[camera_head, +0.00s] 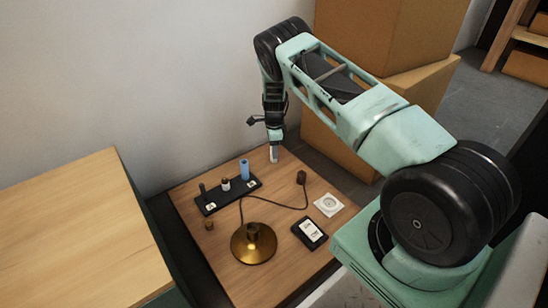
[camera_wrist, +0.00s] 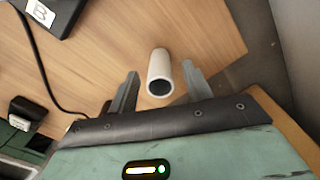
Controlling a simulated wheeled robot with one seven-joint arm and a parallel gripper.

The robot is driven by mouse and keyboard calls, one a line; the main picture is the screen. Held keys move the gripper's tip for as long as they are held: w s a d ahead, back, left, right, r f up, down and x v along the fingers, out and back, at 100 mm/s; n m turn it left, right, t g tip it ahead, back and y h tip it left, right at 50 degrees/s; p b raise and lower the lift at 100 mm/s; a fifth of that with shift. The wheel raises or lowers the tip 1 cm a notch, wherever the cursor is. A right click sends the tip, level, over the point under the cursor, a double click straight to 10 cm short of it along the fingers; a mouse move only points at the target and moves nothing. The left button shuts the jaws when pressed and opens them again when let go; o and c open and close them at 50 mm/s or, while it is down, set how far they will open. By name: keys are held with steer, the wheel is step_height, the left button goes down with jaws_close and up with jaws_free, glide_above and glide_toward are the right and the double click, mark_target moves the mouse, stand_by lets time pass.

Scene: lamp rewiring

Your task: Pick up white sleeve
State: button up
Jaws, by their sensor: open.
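The white sleeve (camera_wrist: 159,72) is a short hollow tube standing upright on the wooden table. The fingers are apart and no grip on the sleeve shows. In the head view my gripper (camera_head: 274,139) points down at the table's back edge, and the white sleeve (camera_head: 274,154) shows just below it. The gripper partly hides the sleeve there.
The table (camera_head: 270,274) holds a black rack (camera_head: 212,206) with a blue cylinder (camera_head: 244,169), a brass lamp base (camera_head: 253,243) with a dark cord and plug (camera_head: 301,178), a black meter-like box (camera_head: 310,233) and a white square piece (camera_head: 328,205). Cardboard boxes (camera_head: 400,100) stand behind, right.

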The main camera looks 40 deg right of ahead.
steer(key=c, duration=1)
steer(key=shift+c, duration=0.2)
steer(key=shift+r, duration=0.15)
